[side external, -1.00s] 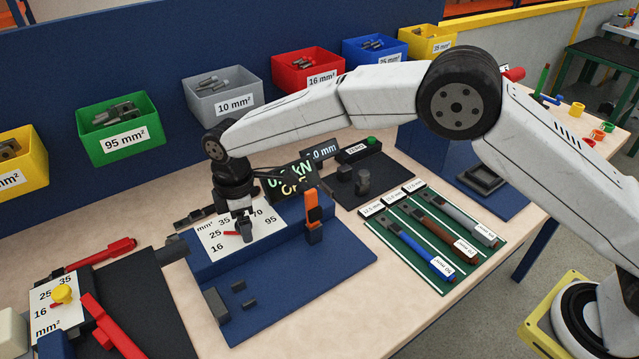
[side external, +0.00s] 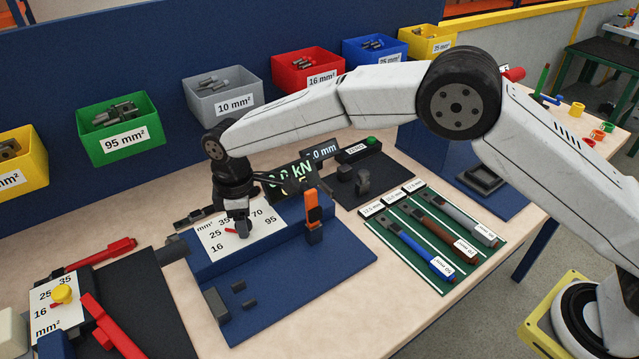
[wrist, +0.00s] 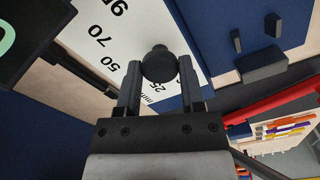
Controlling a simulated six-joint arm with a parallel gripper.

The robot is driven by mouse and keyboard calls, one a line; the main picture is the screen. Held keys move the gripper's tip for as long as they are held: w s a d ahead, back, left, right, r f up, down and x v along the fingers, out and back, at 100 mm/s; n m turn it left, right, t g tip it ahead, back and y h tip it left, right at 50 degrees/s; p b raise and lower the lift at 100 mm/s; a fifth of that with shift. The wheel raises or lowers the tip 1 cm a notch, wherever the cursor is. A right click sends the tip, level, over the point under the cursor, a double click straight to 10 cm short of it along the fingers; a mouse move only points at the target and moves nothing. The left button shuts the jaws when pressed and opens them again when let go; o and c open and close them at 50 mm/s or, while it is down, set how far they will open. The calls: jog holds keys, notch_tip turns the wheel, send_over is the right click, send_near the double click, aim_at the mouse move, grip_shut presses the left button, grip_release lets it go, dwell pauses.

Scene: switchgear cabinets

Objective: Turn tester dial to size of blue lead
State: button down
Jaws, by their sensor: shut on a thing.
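The tester (side external: 290,232) is a blue block with a white dial plate marked mm², with 16, 25, 35, 70 and 95 legible. My gripper (side external: 240,231) points down over the plate. In the wrist view its two fingers (wrist: 158,75) stand either side of the round dark dial knob (wrist: 158,62), shut on it. A red pointer (side external: 230,231) shows beside the fingers, toward the 25 side. The blue lead (side external: 428,254) lies on the green board, left of the brown and grey leads. Its end label (side external: 442,268) is too small to read surely.
An orange-and-black lever (side external: 313,210) stands right of the dial. Behind it is a dark display (side external: 290,180) reading kN. A second dial plate with a yellow knob (side external: 62,294) and red handles sits at left. Labelled bins line the back wall.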

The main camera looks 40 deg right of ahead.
jog(key=m, duration=1.1)
jog(key=shift+m, duration=0.3)
jog(key=shift+c, duration=1.1)
grip_release()
jog(key=shift+r, duration=0.1)
jog(key=shift+r, duration=3.85)
